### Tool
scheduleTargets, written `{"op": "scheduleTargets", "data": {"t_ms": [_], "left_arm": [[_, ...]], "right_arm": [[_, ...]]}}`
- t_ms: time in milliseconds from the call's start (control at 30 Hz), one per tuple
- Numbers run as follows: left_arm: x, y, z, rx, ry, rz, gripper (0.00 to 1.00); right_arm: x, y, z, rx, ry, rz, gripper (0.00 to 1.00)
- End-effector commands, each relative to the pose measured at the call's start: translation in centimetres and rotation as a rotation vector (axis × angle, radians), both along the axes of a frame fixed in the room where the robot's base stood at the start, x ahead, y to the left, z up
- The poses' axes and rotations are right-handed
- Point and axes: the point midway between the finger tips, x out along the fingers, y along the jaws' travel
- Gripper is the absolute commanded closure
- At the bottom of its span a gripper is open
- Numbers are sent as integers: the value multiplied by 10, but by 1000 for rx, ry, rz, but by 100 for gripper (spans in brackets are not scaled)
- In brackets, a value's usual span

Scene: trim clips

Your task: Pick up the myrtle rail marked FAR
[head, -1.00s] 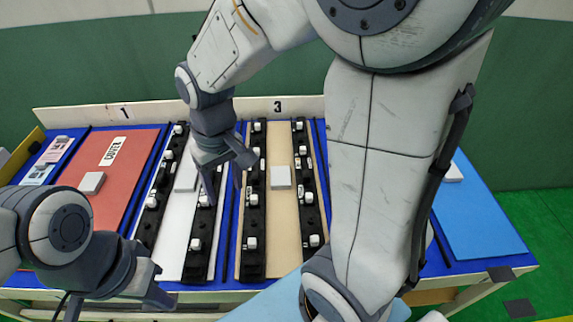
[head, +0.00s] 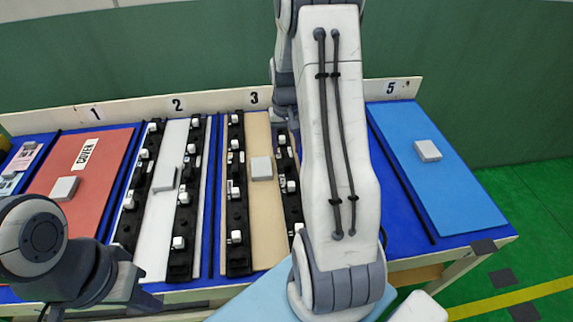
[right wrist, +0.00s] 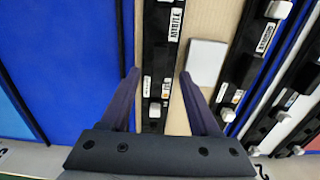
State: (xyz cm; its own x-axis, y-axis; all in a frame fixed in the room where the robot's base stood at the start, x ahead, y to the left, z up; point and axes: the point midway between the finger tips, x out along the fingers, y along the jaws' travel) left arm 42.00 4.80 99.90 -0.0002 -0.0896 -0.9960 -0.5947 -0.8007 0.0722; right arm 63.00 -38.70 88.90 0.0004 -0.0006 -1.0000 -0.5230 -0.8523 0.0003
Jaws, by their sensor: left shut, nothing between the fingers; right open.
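A black rail with white clips stands on the right side of the cream panel; it shows in the head view (head: 290,187), partly behind my right arm, and in the right wrist view (right wrist: 155,62). Its larger label looks like MYRTLE; its smaller labels are too small to read. My right gripper (right wrist: 159,74) is open, with its fingers on either side of this rail, apparently above it and holding nothing. In the head view my arm mostly hides that gripper. My left gripper (head: 150,300) is shut and empty near the table's front left.
Another black rail (head: 237,195) lies on the left of the cream panel (head: 262,220), which bears a grey block (head: 261,168). Two more rails flank the white panel (head: 160,225). A red panel (head: 105,180) is at left, a blue panel (head: 445,195) at right.

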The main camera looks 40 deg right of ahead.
Motion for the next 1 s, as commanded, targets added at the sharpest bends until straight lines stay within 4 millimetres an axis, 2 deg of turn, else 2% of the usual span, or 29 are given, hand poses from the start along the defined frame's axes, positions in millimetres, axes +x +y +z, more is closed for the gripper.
{"op": "scheduleTargets", "data": {"t_ms": [300,600,633,700,800,1000], "left_arm": [[0,0,5,0,0,0,100],[0,0,5,0,0,0,100],[0,0,5,0,0,0,100],[0,0,4,0,0,0,100],[0,0,4,0,0,0,100],[0,0,4,0,0,0,100]], "right_arm": [[0,-1,-44,2,3,1,38],[1,-2,-51,1,1,1,38],[1,-2,-51,1,1,1,41],[1,-2,-50,1,1,1,68],[1,-2,-50,1,1,0,100],[1,-2,-50,1,1,0,100]]}}
